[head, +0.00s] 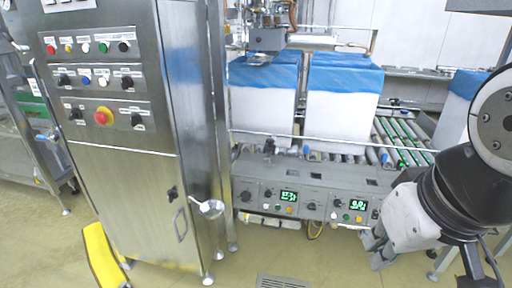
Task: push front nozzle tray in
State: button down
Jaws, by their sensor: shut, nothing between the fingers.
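I cannot clearly tell which part is the front nozzle tray. A grey nozzle head (267,39) hangs above the left blue-lined box at the top centre, with a small metal plate (259,58) under its left side that may be the tray. My gripper (373,251) is at the lower right, in front of the conveyor's control panel and well below and right of the nozzle head. Its fingers point down and left; it is shut and holds nothing. My arm hides the right end of the panel.
A steel control cabinet (120,170) with buttons fills the left. White boxes with blue liners (343,105) stand on the roller conveyor (398,138), above a grey panel (300,200) with green displays. A yellow object (101,255) stands at lower left. Floor is open in front.

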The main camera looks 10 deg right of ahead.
aim_at(259, 60)
jog(key=i+l+u, duration=0.1)
jog(key=i+l, duration=0.5)
jog(key=i, duration=0.15)
jog(key=i+l+u, duration=0.1)
jog(key=i+l, duration=0.55)
jog(key=i+l+u, duration=0.8)
jog(key=u, duration=0.3)
